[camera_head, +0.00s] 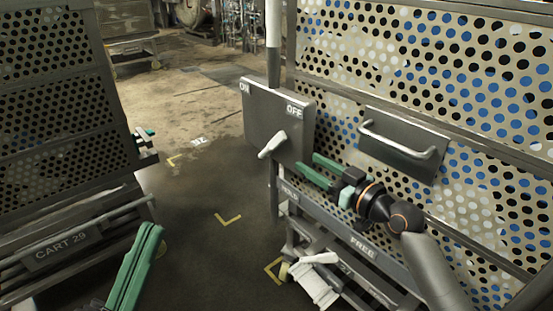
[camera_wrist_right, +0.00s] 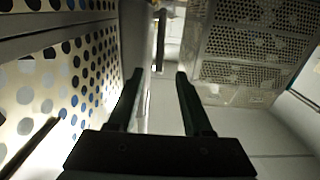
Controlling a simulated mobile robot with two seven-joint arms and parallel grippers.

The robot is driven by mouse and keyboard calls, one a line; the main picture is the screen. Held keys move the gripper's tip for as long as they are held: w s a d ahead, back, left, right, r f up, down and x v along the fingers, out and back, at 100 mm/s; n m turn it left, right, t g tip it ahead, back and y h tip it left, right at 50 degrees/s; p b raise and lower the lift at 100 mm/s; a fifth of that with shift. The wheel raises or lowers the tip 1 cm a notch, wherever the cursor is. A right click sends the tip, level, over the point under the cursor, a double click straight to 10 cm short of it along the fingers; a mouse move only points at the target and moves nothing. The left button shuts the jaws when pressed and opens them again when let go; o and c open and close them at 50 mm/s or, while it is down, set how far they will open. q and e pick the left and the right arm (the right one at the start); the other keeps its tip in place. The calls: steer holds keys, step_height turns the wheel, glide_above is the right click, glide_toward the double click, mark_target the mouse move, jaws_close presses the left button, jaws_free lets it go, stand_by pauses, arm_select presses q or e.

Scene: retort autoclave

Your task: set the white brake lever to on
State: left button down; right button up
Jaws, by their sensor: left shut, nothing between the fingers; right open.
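A white lever (camera_head: 273,145) is mounted on the front of a grey box (camera_head: 259,118) marked ON at the left and OFF at the right. Its handle slants down to the left from its pivot. My right gripper (camera_head: 307,163) is open and empty, just right of and below the lever, with its fingers pointing left toward the box; I see no contact. In the right wrist view its fingers (camera_wrist_right: 158,78) are apart with nothing between them, and I cannot make out the lever there. My left gripper (camera_head: 152,229) is shut and empty at the lower left, far from the box.
A perforated cart side with a handle plate (camera_head: 403,145) stands behind my right arm. A rail marked HOLD and FREE (camera_head: 345,235) runs below, near another white part (camera_head: 318,278). Cart 29 (camera_head: 62,248) stands at left. Open floor (camera_head: 215,190) lies between.

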mark_target(281, 144)
steer(key=b+x, duration=0.3)
steer(key=x, duration=0.9)
steer(key=shift+w+a+r, duration=0.15)
steer(key=shift+w, duration=0.1)
steer(key=shift+c, duration=0.3)
jaws_close()
stand_by(0.8)
